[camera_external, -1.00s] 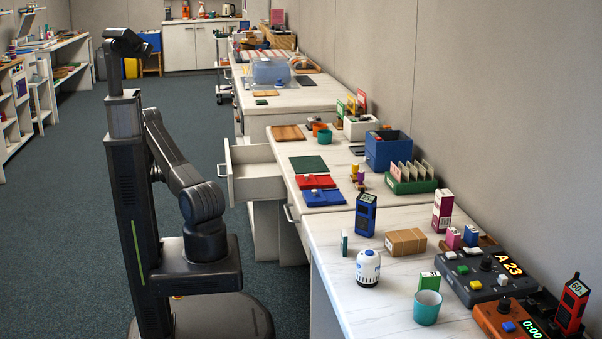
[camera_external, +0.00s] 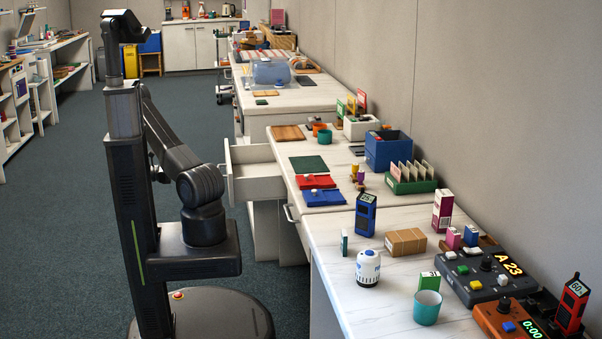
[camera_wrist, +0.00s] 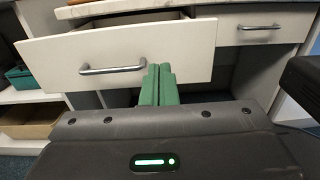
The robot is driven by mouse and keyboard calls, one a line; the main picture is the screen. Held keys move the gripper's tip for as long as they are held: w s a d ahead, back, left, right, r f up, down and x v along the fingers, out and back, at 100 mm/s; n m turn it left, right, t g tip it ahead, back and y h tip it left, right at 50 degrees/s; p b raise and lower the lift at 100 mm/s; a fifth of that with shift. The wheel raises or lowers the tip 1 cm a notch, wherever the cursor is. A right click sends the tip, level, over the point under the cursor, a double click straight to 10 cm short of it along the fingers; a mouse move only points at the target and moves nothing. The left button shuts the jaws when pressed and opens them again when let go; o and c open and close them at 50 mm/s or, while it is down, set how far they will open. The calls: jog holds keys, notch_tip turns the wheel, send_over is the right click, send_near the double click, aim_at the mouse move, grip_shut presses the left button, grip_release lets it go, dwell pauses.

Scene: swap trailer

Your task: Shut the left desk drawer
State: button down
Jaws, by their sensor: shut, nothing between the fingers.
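The left desk drawer (camera_wrist: 125,57) is pulled out in the wrist view, with a white front and a metal bar handle (camera_wrist: 113,70). The same drawer stands open in the external view (camera_external: 258,157), sticking out to the left of the desk. My gripper (camera_wrist: 159,68) shows its two green fingers together, with nothing between them. The tips appear in front of the drawer front, right of its handle. I cannot tell whether they touch it. In the external view my gripper is hidden behind my arm and column.
A second, shut drawer (camera_wrist: 265,27) with a bar handle sits at right in the wrist view. The desk top (camera_external: 318,157) holds a red and a blue pad, a blue box (camera_external: 388,150) and a green card holder.

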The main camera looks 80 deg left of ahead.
jog(key=w+b, duration=0.1)
jog(key=w, duration=1.3)
jog(key=shift+d, duration=0.3)
jog(key=shift+w+r, duration=0.1)
jog(key=w+b, duration=0.1)
jog(key=w, duration=2.2)
jog(key=shift+w+r, duration=0.1)
jog(key=shift+r, duration=0.15)
